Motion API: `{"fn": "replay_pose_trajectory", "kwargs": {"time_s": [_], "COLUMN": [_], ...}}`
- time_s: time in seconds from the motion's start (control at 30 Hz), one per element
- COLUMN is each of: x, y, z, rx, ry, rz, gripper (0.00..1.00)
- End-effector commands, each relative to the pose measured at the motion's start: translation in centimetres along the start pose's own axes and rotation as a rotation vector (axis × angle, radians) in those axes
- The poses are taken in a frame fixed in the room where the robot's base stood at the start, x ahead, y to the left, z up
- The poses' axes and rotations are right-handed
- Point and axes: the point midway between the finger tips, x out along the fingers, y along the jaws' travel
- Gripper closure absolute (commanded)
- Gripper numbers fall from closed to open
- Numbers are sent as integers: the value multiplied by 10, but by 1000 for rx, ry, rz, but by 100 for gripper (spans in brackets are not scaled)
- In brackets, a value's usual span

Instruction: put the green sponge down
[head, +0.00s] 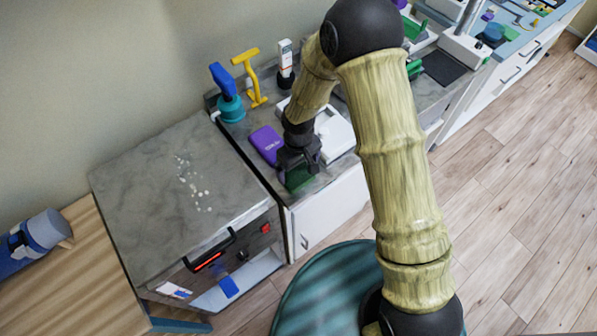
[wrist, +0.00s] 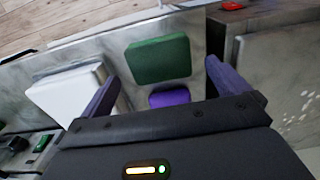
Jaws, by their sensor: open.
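The green sponge (wrist: 158,60) lies flat on the grey countertop, near its front edge. In the head view the green sponge (head: 298,180) is partly hidden under my gripper (head: 297,165). In the wrist view my gripper (wrist: 160,85) has its two purple fingers spread wide apart, with the sponge beyond and between their tips. The fingers appear clear of the sponge, and nothing is held between them.
A purple box (head: 266,142) lies just behind the sponge. A white tray (head: 338,131) is to the right. A blue and teal item (head: 228,95) and a yellow T-shaped item (head: 251,75) stand at the back. A separate grey-topped cabinet (head: 150,180) is left.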

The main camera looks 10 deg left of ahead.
Motion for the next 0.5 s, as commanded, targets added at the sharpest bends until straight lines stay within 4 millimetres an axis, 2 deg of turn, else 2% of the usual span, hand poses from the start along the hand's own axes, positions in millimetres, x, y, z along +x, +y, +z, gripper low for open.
{"fn": "replay_pose_trajectory", "kwargs": {"time_s": [0.3, 0.5], "x": [-48, -67], "y": [0, -1], "z": [-1, -1], "rx": [1, -2], "ry": [3, 1], "rz": [1, 0], "gripper": [0, 0]}}
